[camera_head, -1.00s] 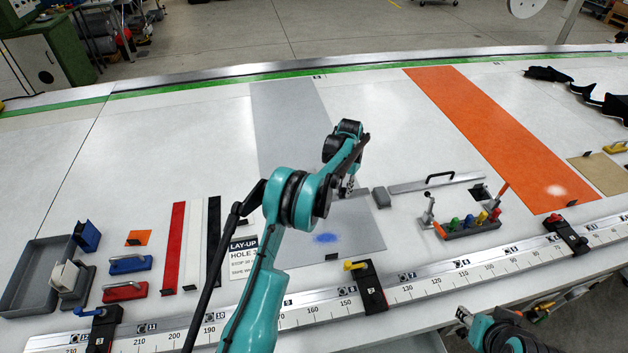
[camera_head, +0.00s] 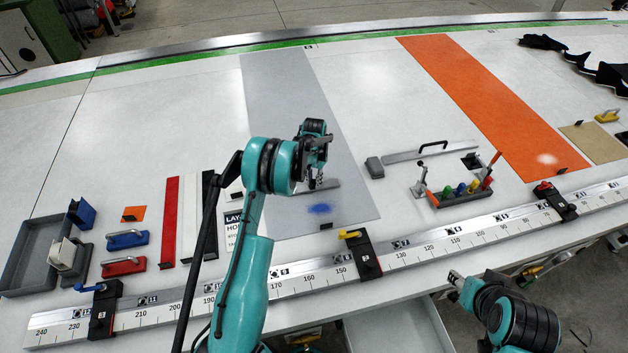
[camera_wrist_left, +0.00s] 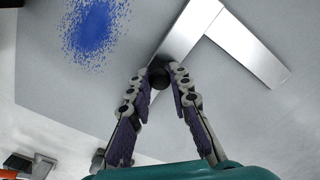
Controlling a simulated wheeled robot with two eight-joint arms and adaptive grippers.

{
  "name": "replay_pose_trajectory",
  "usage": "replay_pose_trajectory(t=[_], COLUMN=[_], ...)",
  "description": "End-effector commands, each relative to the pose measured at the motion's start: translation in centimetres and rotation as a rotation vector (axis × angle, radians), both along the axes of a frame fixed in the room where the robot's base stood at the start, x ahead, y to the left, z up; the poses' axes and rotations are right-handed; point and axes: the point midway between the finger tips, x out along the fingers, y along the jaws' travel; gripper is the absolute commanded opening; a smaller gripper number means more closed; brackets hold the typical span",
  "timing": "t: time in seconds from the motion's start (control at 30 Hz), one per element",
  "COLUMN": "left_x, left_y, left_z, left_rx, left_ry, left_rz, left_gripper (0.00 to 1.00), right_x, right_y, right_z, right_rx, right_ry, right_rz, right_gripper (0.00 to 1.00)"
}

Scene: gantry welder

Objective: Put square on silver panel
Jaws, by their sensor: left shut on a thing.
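The silver panel (camera_head: 270,80) is a long grey strip running away across the table, with a blue speckled spot (camera_head: 320,209) near its front end. The square is a metal L-shape (camera_wrist_left: 248,50), and part of it shows beside my left gripper in the head view (camera_head: 328,184). It lies over the panel's front part; I cannot tell whether it touches the surface. My left gripper (camera_wrist_left: 160,77) is shut on the square, with a dark round knob between its fingertips. My right gripper (camera_head: 456,279) is at the lower right, in front of the table; its fingers are unclear.
An orange panel (camera_head: 480,90) lies to the right. A steel straightedge (camera_head: 430,153), a grey block (camera_head: 375,167) and a tool rack (camera_head: 460,196) stand right of the silver panel. A ruler rail (camera_head: 300,282) runs along the front edge. Red (camera_head: 170,220) and white strips lie left.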

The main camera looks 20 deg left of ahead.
Motion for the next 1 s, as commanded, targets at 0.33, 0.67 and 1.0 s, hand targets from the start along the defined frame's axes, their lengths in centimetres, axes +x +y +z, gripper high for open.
replay_pose_trajectory(t=[0.33,0.67,1.0], left_x=[0.0,0.0,0.0], left_y=[0.0,0.0,0.0], left_z=[-0.3,0.1,6.6], left_rx=[0.000,0.000,0.000], left_ry=[0.000,0.000,0.000], left_rz=[0.000,0.000,0.000], left_gripper=[0.40,0.40,0.40], right_x=[0.0,0.0,0.0], right_y=[0.0,0.0,0.0], right_z=[-0.3,0.1,0.1], right_rx=[0.000,0.000,0.000], right_ry=[0.000,0.000,0.000], right_rz=[0.000,0.000,0.000], right_gripper=[0.40,0.40,0.40])
